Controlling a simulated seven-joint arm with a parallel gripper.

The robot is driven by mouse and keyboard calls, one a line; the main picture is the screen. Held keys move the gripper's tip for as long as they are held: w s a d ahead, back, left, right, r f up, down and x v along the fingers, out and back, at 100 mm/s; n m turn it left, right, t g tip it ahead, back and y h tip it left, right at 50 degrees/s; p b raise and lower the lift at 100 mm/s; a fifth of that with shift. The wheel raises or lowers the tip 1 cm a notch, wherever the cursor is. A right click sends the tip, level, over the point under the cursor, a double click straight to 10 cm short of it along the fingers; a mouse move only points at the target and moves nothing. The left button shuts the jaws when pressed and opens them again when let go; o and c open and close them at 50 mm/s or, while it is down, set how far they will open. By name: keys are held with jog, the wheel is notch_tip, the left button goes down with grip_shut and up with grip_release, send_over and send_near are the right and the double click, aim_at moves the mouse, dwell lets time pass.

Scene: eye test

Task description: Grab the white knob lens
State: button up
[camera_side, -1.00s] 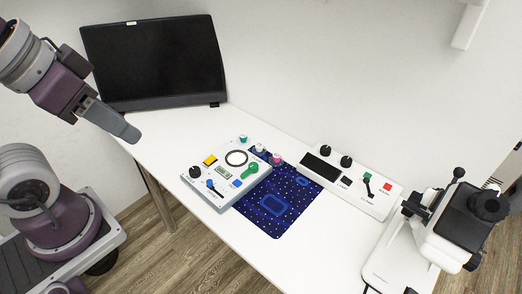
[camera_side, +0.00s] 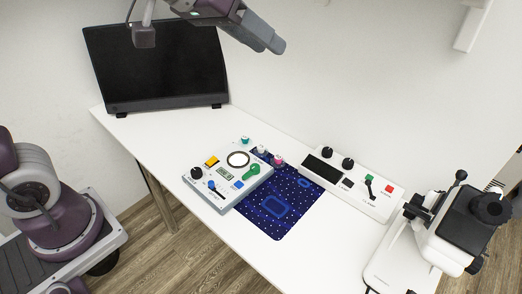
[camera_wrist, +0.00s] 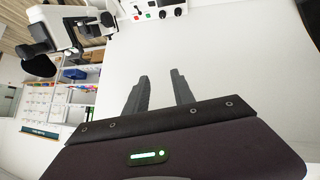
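The white knob lens (camera_side: 262,150) is a small piece with a pale top. It stands on the back edge of the blue patterned mat, between a teal-topped piece (camera_side: 245,140) and a pink-topped piece (camera_side: 278,160). My gripper (camera_side: 277,45) is high above the table, in front of the wall and well clear of the lens. In the wrist view, the two dark fingers of my gripper (camera_wrist: 159,75) are apart with nothing between them. The lens is not visible in the wrist view.
A grey control box (camera_side: 213,194) with knobs sits left of the blue mat (camera_side: 292,211). A white control panel (camera_side: 366,200) lies to its right. A microscope (camera_side: 455,225) stands at the right, and a black monitor (camera_side: 150,75) at the back left. The front table is clear.

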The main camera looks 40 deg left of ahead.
jog(key=w+d+f+n+t, duration=0.1)
jog(key=w+d, duration=0.1)
jog(key=w, duration=0.6)
jog(key=w+d+f+n+t, duration=0.1)
jog(key=w+d+n, duration=0.1)
jog(key=w, duration=0.6)
jog(key=w+f+n+t+y, duration=0.1)
jog(key=w+f+y, duration=0.2)
jog(key=w+f, duration=0.3)
jog(key=n+g+y, duration=0.9)
jog(key=n+y, duration=0.2)
jog(key=y, duration=0.2)
send_near(262, 147)
jog(key=shift+x, duration=0.95)
jog(key=shift+s+a+f, duration=0.1)
jog(key=shift+a, duration=0.1)
jog(key=x, duration=0.6)
jog(key=shift+w+a+f, duration=0.15)
jog(key=shift+w+a, duration=0.1)
jog(key=shift+a, duration=0.1)
grip_shut()
